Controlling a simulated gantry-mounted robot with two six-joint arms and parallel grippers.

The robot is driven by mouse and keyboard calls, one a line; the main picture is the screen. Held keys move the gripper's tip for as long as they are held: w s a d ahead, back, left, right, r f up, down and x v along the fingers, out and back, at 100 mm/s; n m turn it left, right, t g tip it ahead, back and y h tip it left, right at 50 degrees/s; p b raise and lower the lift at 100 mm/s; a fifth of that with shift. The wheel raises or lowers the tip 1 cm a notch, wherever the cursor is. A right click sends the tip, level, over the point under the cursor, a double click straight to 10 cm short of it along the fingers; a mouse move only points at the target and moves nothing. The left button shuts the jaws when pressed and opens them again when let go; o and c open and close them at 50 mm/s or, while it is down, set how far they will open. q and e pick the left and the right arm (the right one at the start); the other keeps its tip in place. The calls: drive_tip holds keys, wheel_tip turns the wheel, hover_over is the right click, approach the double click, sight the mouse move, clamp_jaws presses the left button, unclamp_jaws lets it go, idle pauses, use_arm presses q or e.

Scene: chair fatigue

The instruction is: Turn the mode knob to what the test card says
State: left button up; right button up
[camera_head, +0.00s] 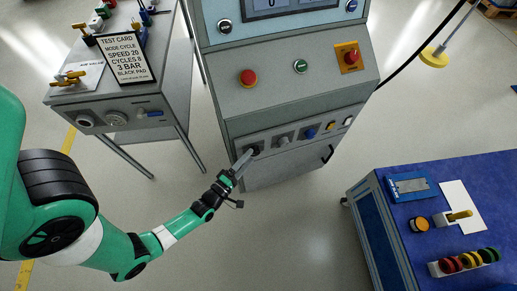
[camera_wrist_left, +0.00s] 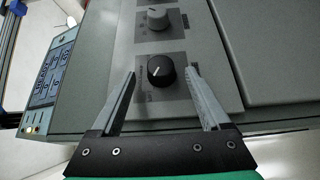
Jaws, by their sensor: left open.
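The test card (camera_head: 125,57) stands on the side table at upper left and reads mode cycle, speed 20, cycles 8, 3 bar, black pad. My left gripper (camera_head: 245,157) is at the left end of the machine's lower panel. In the left wrist view its open fingers (camera_wrist_left: 161,73) stand on either side of a black knob (camera_wrist_left: 160,70) with a white pointer line, with gaps on both sides. The small panel lettering is unreadable. My right gripper is not in view.
The machine's upper panel has a red button (camera_head: 249,77), a green button (camera_head: 300,66) and a red emergency stop (camera_head: 351,56). Blue, yellow and white controls continue the lower row. A blue workbench (camera_head: 400,265) with colored parts stands at lower right. The floor between is clear.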

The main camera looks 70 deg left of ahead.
use_arm(q)
drive_tip(key=shift+x, duration=1.1)
drive_tip(key=shift+s+d, duration=0.1)
drive_tip(key=shift+s, duration=0.05)
drive_tip(key=shift+c, duration=0.7)
clamp_jaws()
